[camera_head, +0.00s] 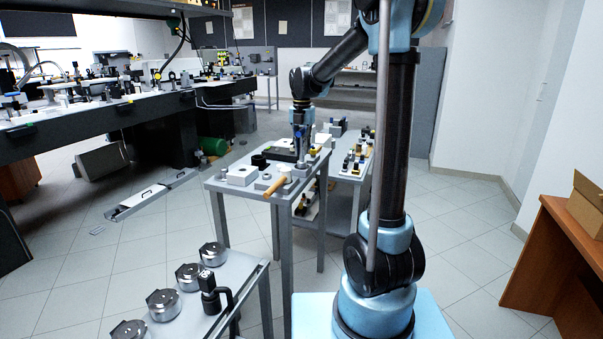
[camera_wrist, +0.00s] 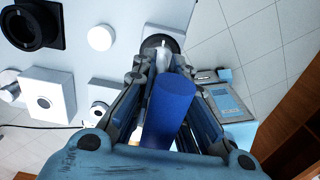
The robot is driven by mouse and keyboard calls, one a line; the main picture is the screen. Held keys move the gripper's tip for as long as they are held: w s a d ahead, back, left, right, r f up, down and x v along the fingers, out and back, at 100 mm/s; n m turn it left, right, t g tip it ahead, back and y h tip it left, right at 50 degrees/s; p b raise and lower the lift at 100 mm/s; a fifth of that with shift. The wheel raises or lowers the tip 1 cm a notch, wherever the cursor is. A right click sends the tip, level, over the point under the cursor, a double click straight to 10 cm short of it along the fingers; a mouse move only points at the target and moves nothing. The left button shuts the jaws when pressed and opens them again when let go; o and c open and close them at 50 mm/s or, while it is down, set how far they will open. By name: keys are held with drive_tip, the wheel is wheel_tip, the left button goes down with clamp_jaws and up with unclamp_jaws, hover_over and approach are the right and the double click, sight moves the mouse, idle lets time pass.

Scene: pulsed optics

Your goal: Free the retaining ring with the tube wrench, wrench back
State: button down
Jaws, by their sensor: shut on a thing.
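A pale narrow shaft shows beyond the handle, over a dark round piece (camera_wrist: 176,40). I cannot tell whether the shaft is in it or above it. A square black mount with a round opening (camera_wrist: 32,22) is at upper left of the wrist view. I cannot make out the retaining ring.
A white block with a round hole (camera_head: 242,176) and a wooden-handled tool (camera_head: 277,186) lie on the same table. A cart with small parts (camera_head: 352,165) stands behind to the right. Open floor lies to the right.

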sight(302, 130)
drive_tip(key=shift+r, duration=3.2)
